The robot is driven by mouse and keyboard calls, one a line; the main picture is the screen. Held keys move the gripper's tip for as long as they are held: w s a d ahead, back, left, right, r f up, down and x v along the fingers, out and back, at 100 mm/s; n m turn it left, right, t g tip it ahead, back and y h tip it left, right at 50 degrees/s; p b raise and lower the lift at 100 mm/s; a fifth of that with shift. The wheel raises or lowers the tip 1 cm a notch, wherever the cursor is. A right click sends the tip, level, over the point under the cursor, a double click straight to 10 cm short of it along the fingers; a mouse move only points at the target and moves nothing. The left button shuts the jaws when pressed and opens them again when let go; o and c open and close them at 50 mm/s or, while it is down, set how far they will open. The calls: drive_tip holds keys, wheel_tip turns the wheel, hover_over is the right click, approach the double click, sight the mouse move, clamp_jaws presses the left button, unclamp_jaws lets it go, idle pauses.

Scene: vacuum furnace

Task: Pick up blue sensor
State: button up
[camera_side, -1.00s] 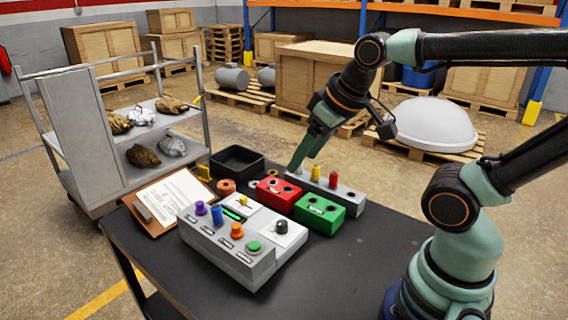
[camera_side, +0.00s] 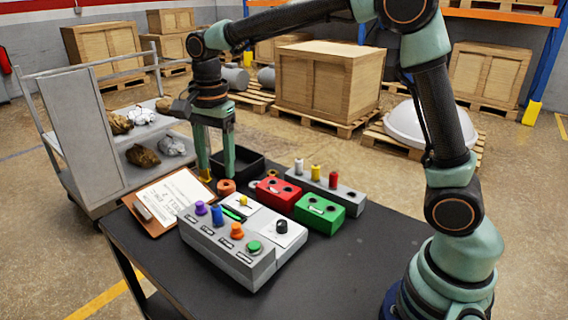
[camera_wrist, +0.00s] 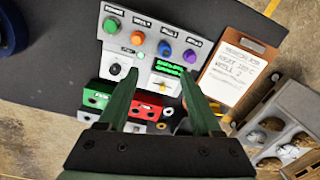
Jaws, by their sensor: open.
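The blue sensor (camera_side: 216,214) stands upright in the grey panel (camera_side: 262,268), between a purple one (camera_side: 200,208) and an orange one (camera_side: 237,231), with a green one (camera_side: 254,247) at the end of the row. In the wrist view the blue sensor (camera_wrist: 164,48) shows as a round blue top on the panel, beyond my fingertips. My gripper (camera_side: 216,176) points down above the table, behind the panel, open and empty. In the wrist view my gripper (camera_wrist: 160,76) has its fingers spread wide with nothing between them.
A clipboard (camera_side: 158,222) lies left of the panel. A black tray (camera_side: 256,162) sits behind my gripper. Red (camera_side: 277,192) and green (camera_side: 319,212) blocks and a grey rack (camera_side: 345,196) stand to the right. The table's right front is clear.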

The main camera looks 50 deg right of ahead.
sight(215, 206)
drive_tip(key=shift+w+a+f+m, duration=0.25)
drive_tip(key=shift+f+m, duration=0.1)
drive_tip(key=shift+f, duration=0.15)
drive_tip(key=shift+w+a+f+m, duration=0.25)
drive_tip(key=shift+f+m, duration=0.1)
drive_tip(key=shift+f, duration=0.15)
wheel_tip(215, 206, down, 6)
drive_tip(key=shift+r, duration=0.1)
drive_tip(key=shift+w+d+f, duration=0.1)
drive_tip(key=shift+f, duration=1.3)
drive_tip(key=shift+w+d+f, duration=0.1)
drive_tip(key=shift+f, duration=1.3)
clamp_jaws()
